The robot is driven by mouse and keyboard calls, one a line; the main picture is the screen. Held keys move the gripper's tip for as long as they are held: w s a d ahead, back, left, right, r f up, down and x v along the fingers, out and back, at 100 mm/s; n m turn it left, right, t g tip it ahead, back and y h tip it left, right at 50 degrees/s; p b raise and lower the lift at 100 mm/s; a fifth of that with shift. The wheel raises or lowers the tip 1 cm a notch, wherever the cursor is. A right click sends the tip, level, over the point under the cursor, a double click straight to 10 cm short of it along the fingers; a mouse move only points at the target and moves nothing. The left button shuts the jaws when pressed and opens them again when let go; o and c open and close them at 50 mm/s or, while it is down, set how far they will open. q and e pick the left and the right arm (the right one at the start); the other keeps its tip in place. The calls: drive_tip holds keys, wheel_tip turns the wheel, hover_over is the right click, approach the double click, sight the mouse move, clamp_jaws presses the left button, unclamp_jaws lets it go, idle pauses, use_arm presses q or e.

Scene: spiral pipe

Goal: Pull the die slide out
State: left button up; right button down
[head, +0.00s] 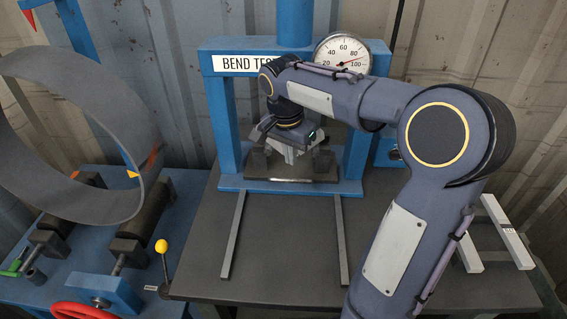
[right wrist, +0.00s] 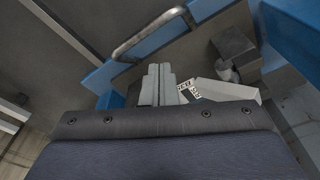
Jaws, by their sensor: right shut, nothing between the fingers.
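The die slide (head: 325,174) is a dark plate with two dark blocks, sitting inside the base of the blue press (head: 225,130) labelled as a bend test. In the right wrist view a dark block (right wrist: 233,45) shows at upper right. A curved metal bar handle (right wrist: 150,30) runs beside a blue edge there. My right gripper (head: 289,158) points down over the slide between the blocks. Its fingers (right wrist: 156,82) are together and empty, apart from the handle in the wrist picture. My right arm hides part of the press. My left gripper is not in view.
Two light rails (head: 235,235) run forward from the press over the dark table (head: 285,255), clear between them. A gauge (head: 342,55) is at the press top. A roller bench with a large grey ring (head: 60,185) is at left. A light frame (head: 505,232) lies right.

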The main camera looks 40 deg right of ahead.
drive_tip(key=shift+f, duration=0.15)
drive_tip(key=shift+f+b, duration=1.85)
drive_tip(key=shift+f, duration=0.65)
drive_tip(key=shift+s+a+b, duration=0.4)
drive_tip(key=shift+s+a, duration=0.9)
drive_tip(key=shift+s, duration=0.25)
drive_tip(key=shift+s+a+b, duration=0.4)
drive_tip(key=shift+s+a, duration=0.9)
drive_tip(key=shift+s, duration=0.25)
drive_tip(key=shift+s+a, duration=1)
drive_tip(key=shift+s, duration=0.15)
drive_tip(key=shift+s+a, duration=0.95)
drive_tip(key=shift+s, duration=0.2)
drive_tip(key=shift+s+a, duration=0.95)
drive_tip(key=shift+s, duration=0.2)
drive_tip(key=shift+s+a, duration=0.95)
drive_tip(key=shift+s, duration=0.15)
wheel_tip(320, 180, up, 7)
drive_tip(key=w+p, duration=0.1)
drive_tip(key=p, duration=0.4)
drive_tip(key=shift+d+p, duration=0.4)
